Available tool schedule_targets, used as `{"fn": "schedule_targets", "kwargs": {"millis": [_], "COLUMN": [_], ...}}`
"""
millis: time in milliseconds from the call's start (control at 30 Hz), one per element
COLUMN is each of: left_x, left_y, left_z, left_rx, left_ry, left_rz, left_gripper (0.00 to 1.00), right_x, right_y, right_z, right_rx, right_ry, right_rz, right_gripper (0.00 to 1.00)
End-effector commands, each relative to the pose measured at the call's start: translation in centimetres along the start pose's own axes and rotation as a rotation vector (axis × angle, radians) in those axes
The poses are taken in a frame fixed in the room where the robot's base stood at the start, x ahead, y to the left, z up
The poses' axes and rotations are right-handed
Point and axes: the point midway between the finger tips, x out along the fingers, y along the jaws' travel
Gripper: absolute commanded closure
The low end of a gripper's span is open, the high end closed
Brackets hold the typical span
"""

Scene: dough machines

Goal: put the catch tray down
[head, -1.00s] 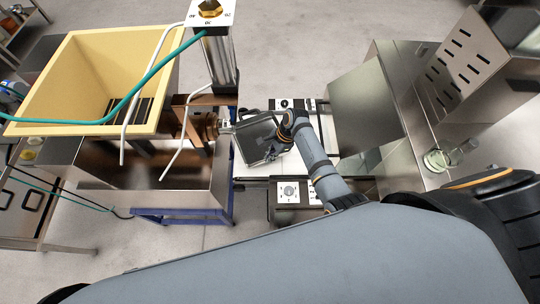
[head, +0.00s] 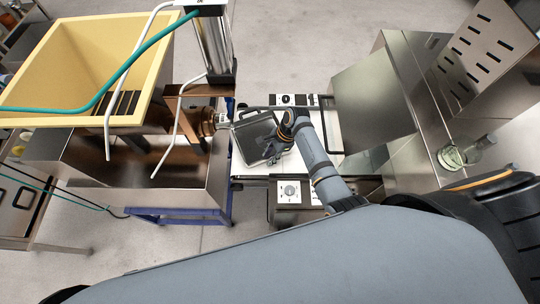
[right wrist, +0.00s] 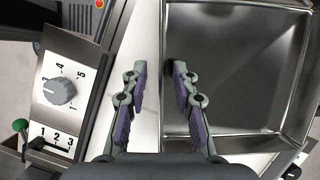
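The catch tray (head: 250,133) is a shallow grey metal tray on the white top (head: 240,165) of the low machine, right of the dough machine's nozzle (head: 212,121). In the right wrist view the tray (right wrist: 235,70) is empty and fills the right side. My right gripper (head: 271,152) is at the tray's near right side in the head view. In the right wrist view its fingers (right wrist: 158,68) are apart, one on each side of the tray's wall, with gaps showing beside the wall. The tray's underside is hidden. My left gripper is not in view.
A yellow hopper (head: 45,60) and a steel trough (head: 75,165) stand at left. A dial panel (head: 291,190) is on the low machine's near side. A steel machine (head: 370,95) stands close at right, with a glass jar (head: 452,157) on it. Hoses hang over the trough.

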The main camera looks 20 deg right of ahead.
Motion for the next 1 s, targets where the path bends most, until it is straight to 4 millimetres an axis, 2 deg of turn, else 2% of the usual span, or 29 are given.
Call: {"fn": "schedule_targets", "kwargs": {"millis": [133,233,500,700,800,1000], "left_x": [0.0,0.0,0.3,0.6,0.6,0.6], "left_y": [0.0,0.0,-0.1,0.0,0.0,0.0], "left_z": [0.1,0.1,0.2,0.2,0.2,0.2], "left_rx": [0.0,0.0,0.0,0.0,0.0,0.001], "left_ry": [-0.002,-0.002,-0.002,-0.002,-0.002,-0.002], "left_rz": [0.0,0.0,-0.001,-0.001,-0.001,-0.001], "left_gripper": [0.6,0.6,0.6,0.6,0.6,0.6], "right_x": [-0.2,-1.2,-7.6,-11.2,-12.0,-12.2], "right_y": [0.0,-0.1,-0.1,-0.1,-0.1,0.0], "right_z": [0.1,0.0,-0.1,0.0,0.0,0.1], "right_rx": [0.0,0.0,-0.001,-0.001,0.0,0.0], "right_ry": [0.0,0.001,0.003,0.001,0.001,-0.001], "right_rz": [-0.001,-0.003,-0.004,-0.003,0.0,0.0], "right_gripper": [0.72,0.72,0.72,0.72,0.72,0.72]}}
